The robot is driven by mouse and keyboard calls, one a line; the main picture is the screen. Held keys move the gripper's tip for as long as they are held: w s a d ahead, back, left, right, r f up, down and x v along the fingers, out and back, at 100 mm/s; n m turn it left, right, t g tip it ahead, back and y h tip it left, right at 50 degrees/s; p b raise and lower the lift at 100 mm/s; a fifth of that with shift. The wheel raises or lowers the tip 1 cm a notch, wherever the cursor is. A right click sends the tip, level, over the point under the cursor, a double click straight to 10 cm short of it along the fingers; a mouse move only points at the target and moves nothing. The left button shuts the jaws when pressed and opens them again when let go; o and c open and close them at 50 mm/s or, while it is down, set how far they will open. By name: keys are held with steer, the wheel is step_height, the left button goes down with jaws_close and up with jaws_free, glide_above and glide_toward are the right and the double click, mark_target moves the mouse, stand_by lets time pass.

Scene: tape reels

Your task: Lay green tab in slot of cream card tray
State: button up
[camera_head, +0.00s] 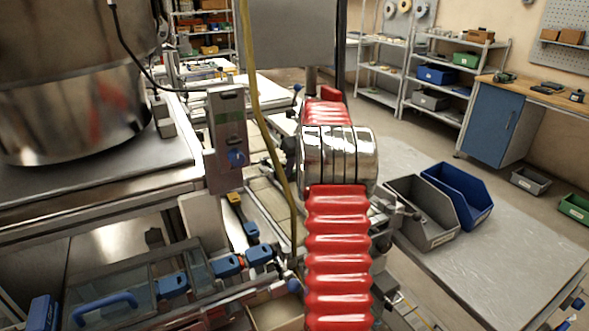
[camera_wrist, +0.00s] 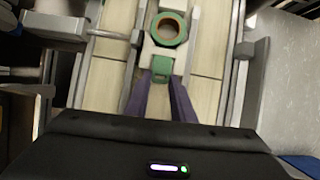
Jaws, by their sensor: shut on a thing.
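In the wrist view my gripper (camera_wrist: 161,78) has two purple fingers reaching forward. They are shut on a small green tab (camera_wrist: 161,66). Just beyond the tab, a green ring (camera_wrist: 158,38) with an orange inner edge lies on a pale strip. I cannot tell whether tab and ring are joined. Cream panels (camera_wrist: 105,75) between grey rails lie below and around, seemingly the cream card tray. I cannot make out its slot, or whether the tab touches the tray. In the head view my red-sleeved arm hides the gripper and the tab.
In the head view a grey bin (camera_head: 421,225) and a blue bin (camera_head: 458,196) stand on the right table (camera_head: 520,250). A large metal drum (camera_head: 75,110) stands at the left. A yellow cable (camera_head: 254,90) hangs beside my arm. A grey rail (camera_wrist: 240,70) borders the panels in the wrist view.

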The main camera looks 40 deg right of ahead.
steer(key=shift+f, duration=0.45)
steer(key=o, duration=1)
steer(key=shift+r, duration=0.1)
steer(key=shift+r, duration=0.25)
steer(key=v, duration=1.2)
steer(key=shift+r, duration=0.1)
steer(key=shift+s, duration=0.15)
